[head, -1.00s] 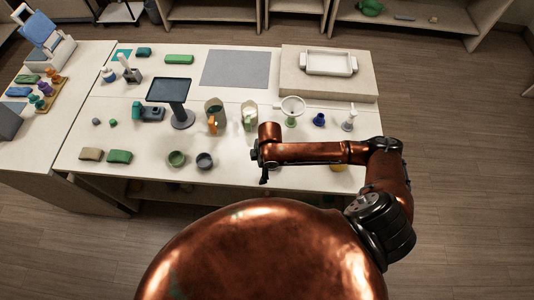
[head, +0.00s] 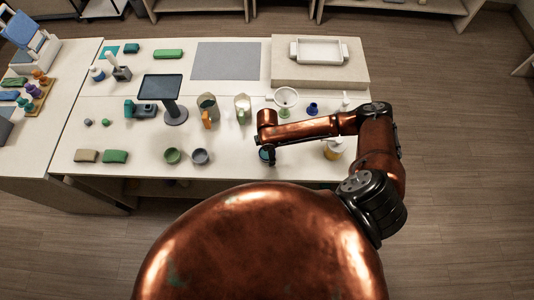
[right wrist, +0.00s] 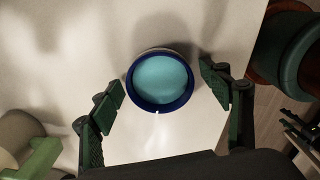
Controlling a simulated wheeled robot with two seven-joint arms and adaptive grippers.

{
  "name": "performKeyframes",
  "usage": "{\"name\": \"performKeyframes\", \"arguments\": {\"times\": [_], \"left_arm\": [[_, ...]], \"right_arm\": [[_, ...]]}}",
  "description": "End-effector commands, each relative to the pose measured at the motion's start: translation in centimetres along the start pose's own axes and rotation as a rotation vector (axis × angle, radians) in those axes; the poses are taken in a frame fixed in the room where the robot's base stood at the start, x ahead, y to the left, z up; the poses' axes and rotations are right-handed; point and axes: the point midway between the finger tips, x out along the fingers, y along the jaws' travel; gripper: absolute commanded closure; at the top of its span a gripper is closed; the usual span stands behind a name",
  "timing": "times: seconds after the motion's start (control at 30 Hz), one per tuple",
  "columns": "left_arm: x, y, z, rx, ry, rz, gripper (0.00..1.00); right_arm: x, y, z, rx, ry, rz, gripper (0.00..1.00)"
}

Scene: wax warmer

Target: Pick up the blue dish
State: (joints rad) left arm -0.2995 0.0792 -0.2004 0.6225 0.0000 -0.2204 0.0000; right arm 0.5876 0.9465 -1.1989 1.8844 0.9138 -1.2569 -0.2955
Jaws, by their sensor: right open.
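The blue dish (right wrist: 160,80) is a small round dish with a dark blue rim and a lighter blue inside. It rests on the white table near the front edge. In the head view the dish (head: 264,155) shows only partly, behind my right gripper (head: 269,160). In the right wrist view my right gripper (right wrist: 164,91) is open. Its green-padded fingers stand on either side of the dish, with gaps between them and its rim. Nothing is held. My left gripper is not in view.
A grey cup (head: 200,156) and a green cup (head: 172,155) stand left of the dish. An amber bottle (head: 333,150) stands to the right under my arm. A funnel on a green stand (head: 285,99) is behind. A grey mat (head: 226,61) lies clear.

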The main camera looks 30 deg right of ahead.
Motion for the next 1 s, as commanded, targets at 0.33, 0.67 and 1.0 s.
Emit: {"name": "performKeyframes", "arguments": {"times": [0.33, 0.67, 1.0], "left_arm": [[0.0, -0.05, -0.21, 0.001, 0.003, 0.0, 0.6], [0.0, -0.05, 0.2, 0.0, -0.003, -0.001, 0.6], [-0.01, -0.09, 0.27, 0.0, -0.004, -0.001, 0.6]], "right_arm": [[0.21, 0.06, -0.11, -0.002, 0.001, 0.001, 0.35], [0.18, 0.06, -0.1, -0.002, 0.001, 0.001, 0.58], [0.15, 0.08, -0.12, -0.002, 0.001, 0.001, 0.75]]}}
